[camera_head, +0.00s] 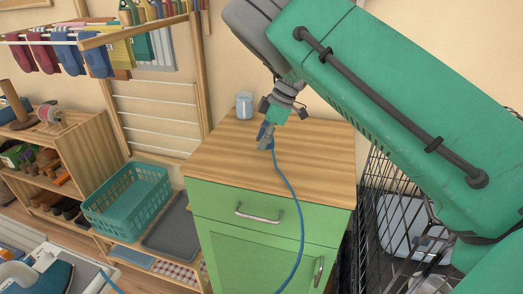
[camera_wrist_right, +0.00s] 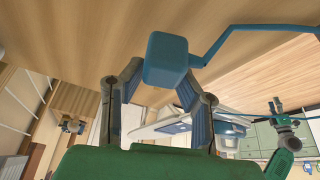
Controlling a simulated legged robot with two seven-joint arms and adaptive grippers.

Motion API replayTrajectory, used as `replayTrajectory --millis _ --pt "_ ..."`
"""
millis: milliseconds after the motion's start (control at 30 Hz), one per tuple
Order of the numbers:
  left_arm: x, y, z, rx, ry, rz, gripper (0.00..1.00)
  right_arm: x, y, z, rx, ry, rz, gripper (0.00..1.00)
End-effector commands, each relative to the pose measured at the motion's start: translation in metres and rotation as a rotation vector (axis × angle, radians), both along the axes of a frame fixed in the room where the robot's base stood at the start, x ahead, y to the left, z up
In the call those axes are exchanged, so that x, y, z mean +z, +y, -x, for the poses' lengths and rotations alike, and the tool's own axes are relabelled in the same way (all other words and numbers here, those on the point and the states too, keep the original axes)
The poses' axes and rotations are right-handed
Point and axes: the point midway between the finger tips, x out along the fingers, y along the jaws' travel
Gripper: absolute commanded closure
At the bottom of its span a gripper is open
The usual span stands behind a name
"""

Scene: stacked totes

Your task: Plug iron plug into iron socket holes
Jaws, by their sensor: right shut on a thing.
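My right gripper (camera_head: 265,141) hangs over the wooden top of the green cabinet. It is shut on the blue iron plug (camera_wrist_right: 166,60), which sits between its fingers in the right wrist view. A blue cord (camera_head: 289,185) runs from the plug down the cabinet front. The blue and white iron (camera_head: 40,272) is at the lower left, on a pale board. I cannot make out the socket holes in either view. A small green arm end with a gripper (camera_wrist_right: 286,124) shows at the right of the wrist view, likely my left; its jaw state is unclear.
The green cabinet (camera_head: 228,212) has a mostly clear wooden top, with a grey-white cup (camera_head: 244,105) at its back. A teal basket (camera_head: 127,203) and a shelf (camera_head: 65,150) stand left. A black wire rack (camera_head: 385,215) is close on the right.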

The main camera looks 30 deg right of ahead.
Motion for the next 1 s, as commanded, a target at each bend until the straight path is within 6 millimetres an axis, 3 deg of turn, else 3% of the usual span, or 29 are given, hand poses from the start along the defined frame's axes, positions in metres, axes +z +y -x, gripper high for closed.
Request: replayTrajectory --millis 200,400,433,500,833,1000 --pt "0.016 0.0 0.0 0.0 -0.001 0.0 0.6 -0.029 0.0 0.001 0.0 0.004 0.0 1.0" --pt "0.014 0.0 0.0 0.0 0.0 0.0 0.6 -0.033 0.0 0.001 0.0 0.0 0.0 1.0" --pt "0.014 0.0 0.0 0.0 0.0 0.0 0.6 -0.033 0.0 0.001 0.0 0.001 0.0 0.69" --pt "0.014 0.0 0.0 0.0 0.0 0.0 0.6 -0.033 0.0 0.0 0.0 0.001 0.0 0.52" --pt "0.012 0.0 0.0 0.0 0.0 0.0 0.6 -0.033 0.0 0.0 0.0 0.001 0.0 0.52" --pt "-0.002 0.0 0.0 0.0 0.0 0.0 0.6 -0.039 0.0 0.0 0.0 -0.001 0.0 0.52"
